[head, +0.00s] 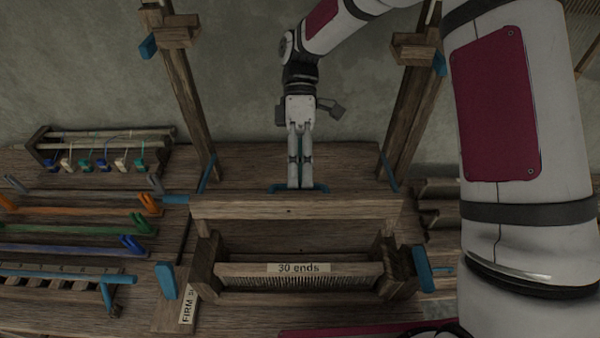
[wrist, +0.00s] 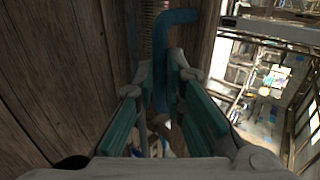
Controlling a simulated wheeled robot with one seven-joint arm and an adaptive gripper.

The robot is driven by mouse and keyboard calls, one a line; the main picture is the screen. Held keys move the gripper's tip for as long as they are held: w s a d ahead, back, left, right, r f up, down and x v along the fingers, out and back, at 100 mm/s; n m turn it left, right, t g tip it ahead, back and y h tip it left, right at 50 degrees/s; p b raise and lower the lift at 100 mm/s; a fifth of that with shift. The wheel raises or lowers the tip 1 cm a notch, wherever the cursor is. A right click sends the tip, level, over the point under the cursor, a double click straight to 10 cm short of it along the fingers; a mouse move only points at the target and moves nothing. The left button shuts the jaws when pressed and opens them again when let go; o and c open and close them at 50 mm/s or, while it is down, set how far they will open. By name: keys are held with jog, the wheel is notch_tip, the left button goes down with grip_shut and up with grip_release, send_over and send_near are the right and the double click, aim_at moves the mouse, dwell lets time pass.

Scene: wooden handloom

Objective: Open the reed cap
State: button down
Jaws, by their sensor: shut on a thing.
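The reed cap looks to be the wooden beam (head: 345,208) lying across the loom, above the reed (head: 300,283) with its "30 ends" label. A blue handle (head: 321,187) shows at the beam's back edge. My gripper (head: 300,183) reaches down to this handle from behind, its fingers closed on it. In the wrist view the blue handle (wrist: 161,75) runs between the teal finger pads. My fingers hide the handle's middle in the head view.
Wooden uprights (head: 190,105) and (head: 408,105) stand on both sides of my gripper. Blue levers (head: 166,281) and (head: 423,269) flank the reed. A rack with coloured hooks (head: 100,150) and coloured rods (head: 70,228) lie at the left.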

jog(key=shift+f+b, duration=0.4)
jog(key=shift+f, duration=0.35)
jog(key=shift+w+d, duration=0.15)
jog(key=c, duration=1.7)
grip_release()
jog(key=shift+w+f, duration=0.15)
jog(key=shift+o, duration=0.2)
jog(key=shift+r, duration=0.25)
jog(key=v, duration=0.7)
jog(key=shift+w, duration=0.15)
jog(key=shift+r, duration=0.15)
